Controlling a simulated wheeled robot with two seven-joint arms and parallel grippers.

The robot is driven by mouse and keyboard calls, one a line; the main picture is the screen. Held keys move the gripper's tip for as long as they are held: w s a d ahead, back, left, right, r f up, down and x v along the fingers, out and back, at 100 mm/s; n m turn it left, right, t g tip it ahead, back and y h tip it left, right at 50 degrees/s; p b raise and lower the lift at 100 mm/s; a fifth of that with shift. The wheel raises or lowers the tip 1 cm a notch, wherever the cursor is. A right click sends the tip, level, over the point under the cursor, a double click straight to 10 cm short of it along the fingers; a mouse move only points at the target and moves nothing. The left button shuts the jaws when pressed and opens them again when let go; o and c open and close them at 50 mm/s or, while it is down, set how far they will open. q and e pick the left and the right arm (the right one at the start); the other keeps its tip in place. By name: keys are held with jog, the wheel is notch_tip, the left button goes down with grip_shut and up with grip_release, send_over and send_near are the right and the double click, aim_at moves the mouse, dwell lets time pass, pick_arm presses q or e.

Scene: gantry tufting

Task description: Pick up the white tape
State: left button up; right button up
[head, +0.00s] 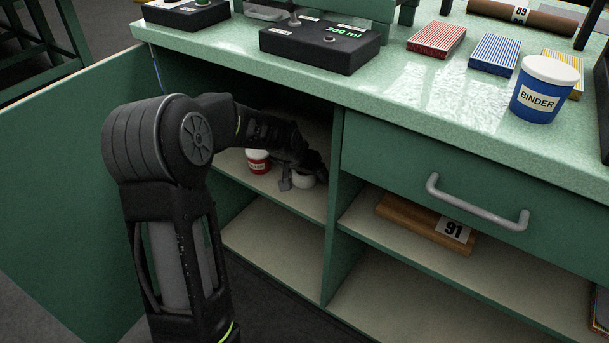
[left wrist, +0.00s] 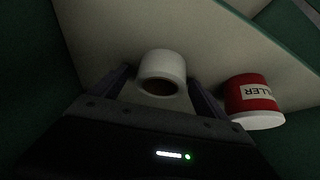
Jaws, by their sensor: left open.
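The white tape (left wrist: 163,68) is a white roll with a brown core, on the upper shelf inside the open cupboard. In the head view the tape (head: 302,180) shows partly behind my left gripper (head: 296,172). In the left wrist view the two fingers of my left gripper (left wrist: 158,90) are apart, one on each side of the tape. The gripper is open, and I cannot tell whether a finger touches the tape. My right gripper is not in view.
A red pot with a white lid (head: 258,161) stands left of the tape; the left wrist view shows it close to one finger (left wrist: 252,98). The cupboard's upright divider (head: 335,200) is just right of the gripper. The counter (head: 390,95) overhangs the shelf.

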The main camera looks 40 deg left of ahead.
pick_arm(q)
jog(key=c, duration=1.5)
jog(key=shift+r, duration=0.15)
jog(key=shift+r+p, duration=0.45)
jog(key=shift+r, duration=0.15)
jog(key=shift+s+r+p, duration=0.15)
jog(key=shift+r+p, duration=0.2)
jog(key=shift+r, duration=0.25)
jog(key=shift+s+r+p, duration=0.15)
jog(key=shift+r+p, duration=0.15)
jog(key=shift+r, duration=0.3)
jog(key=s+d, duration=0.1)
jog(key=s, duration=0.4)
jog(key=s+d+p, duration=0.1)
jog(key=s, duration=0.5)
jog(key=s+d+p, duration=0.1)
jog(key=s+d, duration=0.1)
jog(key=s, duration=0.4)
jog(key=shift+f, duration=0.2)
